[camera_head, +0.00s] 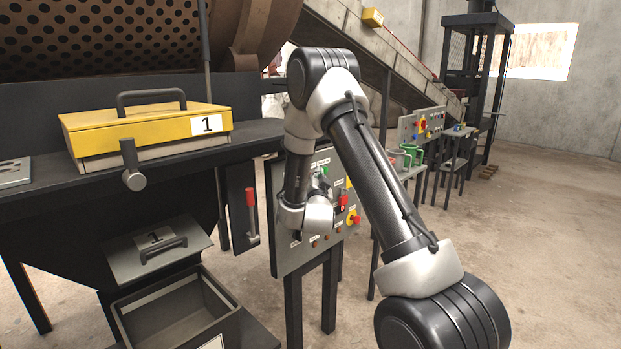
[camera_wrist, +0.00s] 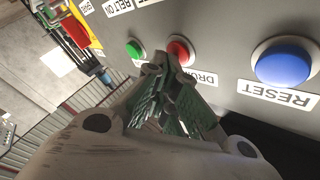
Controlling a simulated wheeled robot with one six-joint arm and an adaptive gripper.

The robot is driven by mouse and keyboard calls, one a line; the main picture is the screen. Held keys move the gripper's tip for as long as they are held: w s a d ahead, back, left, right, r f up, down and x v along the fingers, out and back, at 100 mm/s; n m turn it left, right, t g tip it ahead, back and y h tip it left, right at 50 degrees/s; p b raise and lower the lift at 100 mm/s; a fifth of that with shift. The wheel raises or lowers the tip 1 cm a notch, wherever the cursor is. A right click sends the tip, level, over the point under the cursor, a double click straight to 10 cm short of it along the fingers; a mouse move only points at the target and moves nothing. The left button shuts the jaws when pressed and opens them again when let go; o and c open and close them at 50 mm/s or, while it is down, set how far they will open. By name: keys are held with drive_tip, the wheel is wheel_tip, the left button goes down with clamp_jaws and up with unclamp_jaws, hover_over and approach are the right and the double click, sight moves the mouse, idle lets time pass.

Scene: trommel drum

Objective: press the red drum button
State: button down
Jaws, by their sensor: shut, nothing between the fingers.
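The red drum button (camera_wrist: 181,50) shows in the wrist view as a small round red cap on the grey control panel (camera_wrist: 222,28). Part of a "DRUM" label (camera_wrist: 205,78) shows beside it, upside down. My gripper (camera_wrist: 166,64) is shut and empty. Its fingertips are right at the button's lower left edge in the picture and cover part of it. I cannot tell whether they touch it. In the head view my arm stands in front of the panel (camera_head: 285,255), and I cannot make out the drum button there.
In the wrist view a green button (camera_wrist: 134,49) lies left of the red one, and a large blue reset button (camera_wrist: 284,63) lies right. The head view shows a yellow-lidded box (camera_head: 150,130) and an open bin (camera_head: 175,310) at left. Floor is clear at right.

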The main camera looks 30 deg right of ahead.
drive_tip(key=shift+s+d, duration=0.3)
drive_tip(key=shift+s, duration=0.5)
drive_tip(key=s, duration=0.1)
drive_tip(key=s+d, duration=0.1)
drive_tip(key=s, duration=0.2)
drive_tip(key=shift+s+d, duration=0.35)
drive_tip(key=shift+f, duration=0.1)
idle(0.5)
